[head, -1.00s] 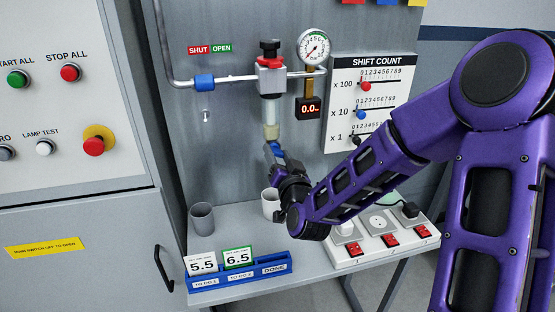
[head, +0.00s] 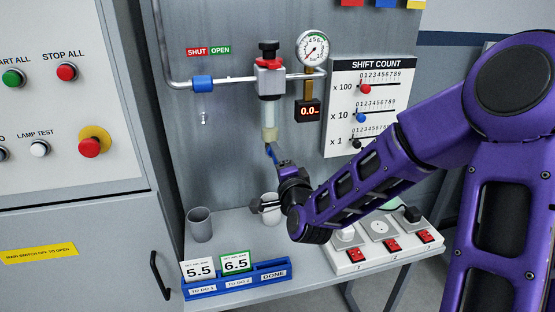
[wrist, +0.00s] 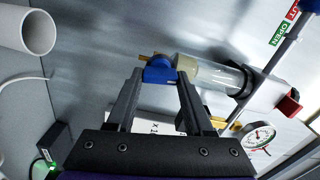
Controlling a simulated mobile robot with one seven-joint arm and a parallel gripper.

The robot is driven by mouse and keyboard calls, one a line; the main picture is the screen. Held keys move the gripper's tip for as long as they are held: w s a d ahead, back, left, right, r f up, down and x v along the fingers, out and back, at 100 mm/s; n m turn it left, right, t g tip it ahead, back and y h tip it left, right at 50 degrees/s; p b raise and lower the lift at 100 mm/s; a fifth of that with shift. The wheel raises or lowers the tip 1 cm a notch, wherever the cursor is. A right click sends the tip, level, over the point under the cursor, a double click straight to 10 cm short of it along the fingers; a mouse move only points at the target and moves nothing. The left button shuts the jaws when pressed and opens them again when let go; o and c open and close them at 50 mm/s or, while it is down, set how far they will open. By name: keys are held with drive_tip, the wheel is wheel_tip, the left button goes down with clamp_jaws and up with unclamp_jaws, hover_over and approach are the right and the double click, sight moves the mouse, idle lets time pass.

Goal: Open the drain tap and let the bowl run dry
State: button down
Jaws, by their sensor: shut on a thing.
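The clear bowl (head: 269,112) hangs upright under the line's valve block, with yellowish liquid in its lower end. It also shows in the wrist view (wrist: 225,76). The blue drain tap (wrist: 160,70) is at the bowl's bottom end. My gripper (wrist: 160,76) has one finger on each side of the tap and is shut on it. In the head view, my gripper (head: 272,154) reaches up to the tap from below right and mostly hides it. No stream of liquid is visible.
A grey cup (head: 200,225) and a white cup (head: 270,208), partly hidden by my gripper, stand on the bench. A blue card rack (head: 235,281) is in front. A switched socket strip (head: 380,242) lies under my arm. The gauge (head: 312,48) is right of the bowl.

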drive_tip(key=shift+m, duration=1)
drive_tip(key=shift+c, duration=1.4)
unclamp_jaws()
drive_tip(key=shift+s+f, duration=0.1)
